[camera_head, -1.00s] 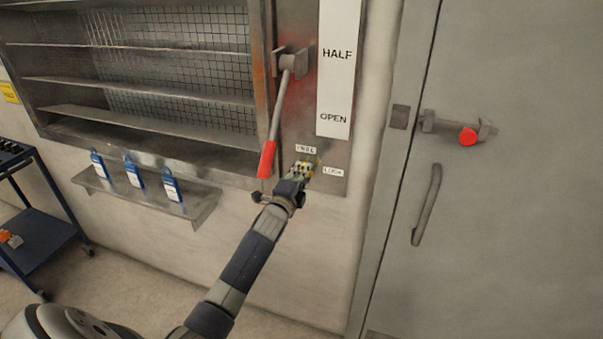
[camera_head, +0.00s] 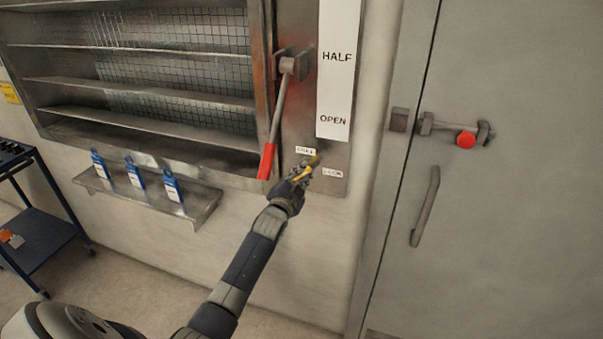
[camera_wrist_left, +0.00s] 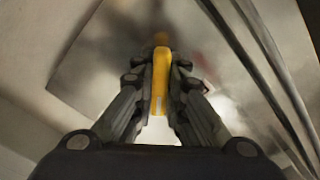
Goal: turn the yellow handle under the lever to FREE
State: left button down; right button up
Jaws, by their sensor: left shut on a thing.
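The yellow handle (camera_head: 313,164) sits low on the metal plate, below and right of the lever (camera_head: 279,105) with its red grip (camera_head: 267,162). In the head view it slants from lower left to upper right, its lower part hidden by my fingers. The FREE label (camera_head: 305,150) is just above it and the LOCK label (camera_head: 332,173) is to its right; both are small and blurred. My left gripper (camera_head: 299,177) is shut on the handle. In the left wrist view the yellow handle (camera_wrist_left: 161,75) stands between the two fingers (camera_wrist_left: 158,92). My right gripper is not in view.
A white strip (camera_head: 335,90) reading HALF and OPEN is above the handle. A grey door (camera_head: 500,230) with a latch and red knob (camera_head: 466,140) is at the right. A blue cart (camera_head: 40,240) stands far left.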

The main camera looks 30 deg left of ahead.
pick_arm(q)
jog(key=n, duration=0.4)
jog(key=shift+n+p, duration=0.3)
jog(key=shift+f+n, duration=0.1)
jog(key=shift+n, duration=2.4)
jog(key=c, duration=1.6)
grip_release()
jog(key=v, duration=1.2)
